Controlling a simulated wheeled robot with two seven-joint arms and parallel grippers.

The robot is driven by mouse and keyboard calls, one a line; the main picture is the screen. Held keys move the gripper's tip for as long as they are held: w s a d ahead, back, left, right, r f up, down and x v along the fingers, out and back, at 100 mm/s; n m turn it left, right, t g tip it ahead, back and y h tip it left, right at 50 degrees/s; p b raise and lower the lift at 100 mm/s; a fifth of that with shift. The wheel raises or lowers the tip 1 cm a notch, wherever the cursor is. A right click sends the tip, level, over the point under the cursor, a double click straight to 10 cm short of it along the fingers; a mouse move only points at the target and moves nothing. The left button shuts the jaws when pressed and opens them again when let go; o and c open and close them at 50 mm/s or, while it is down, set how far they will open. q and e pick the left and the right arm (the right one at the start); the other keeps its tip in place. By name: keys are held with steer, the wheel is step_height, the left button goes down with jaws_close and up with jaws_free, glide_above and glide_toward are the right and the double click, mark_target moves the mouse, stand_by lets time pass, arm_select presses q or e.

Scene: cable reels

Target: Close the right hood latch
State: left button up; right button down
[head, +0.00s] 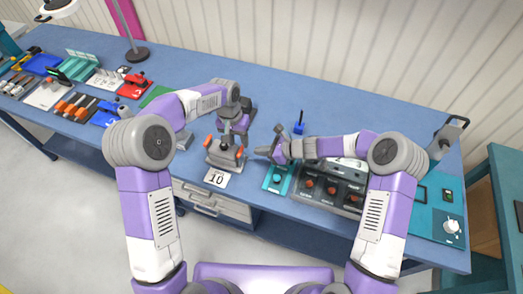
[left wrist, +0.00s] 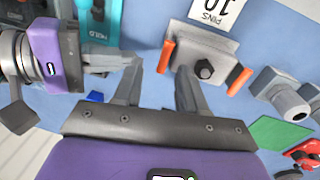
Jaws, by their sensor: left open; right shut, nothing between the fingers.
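A grey hood block (head: 225,155) with an orange latch on each side stands near the table's front edge. It also shows in the left wrist view (left wrist: 208,50). The right hood latch (head: 240,153) shows in the left wrist view (left wrist: 166,57) at the block's left side. My left gripper (left wrist: 161,70) is open, with its fingertips on either side of that latch in the picture; contact cannot be told. The left latch (left wrist: 240,82) is on the block's other side. My right gripper (head: 264,151) is shut and empty, just right of the block.
A "10 PINS" card (head: 215,178) lies before the block. A teal unit (head: 278,178) and a dark panel with red knobs (head: 330,187) stand to the right. Tools and coloured trays fill the table's left side. The table's back is mostly clear.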

arm_select(q)
steer(key=s+a+f+n+y, duration=0.15)
steer(key=a+n, duration=0.25)
steer(key=a, duration=0.4)
steer(key=s+a+f+n+t, duration=0.1)
steer(key=s+a+f+n, duration=0.15)
steer(key=a, duration=0.55)
steer(key=s+a+f+n+y, duration=0.1)
steer(key=s+a+n, duration=0.2)
steer(key=a+n, duration=0.35)
steer(key=s+d+f+m+h, duration=0.2)
steer(key=s+d+f+m, duration=0.2)
steer(key=s+d+f, duration=0.5)
steer(key=s+d+f+m+h, duration=0.3)
steer(key=s+d+f, duration=0.5)
steer(key=d, duration=0.5)
steer(key=shift+s+d+f+m, duration=0.3)
steer(key=shift+s+f+m, duration=0.1)
steer(key=shift+s, duration=0.8)
steer(key=shift+h, duration=0.25)
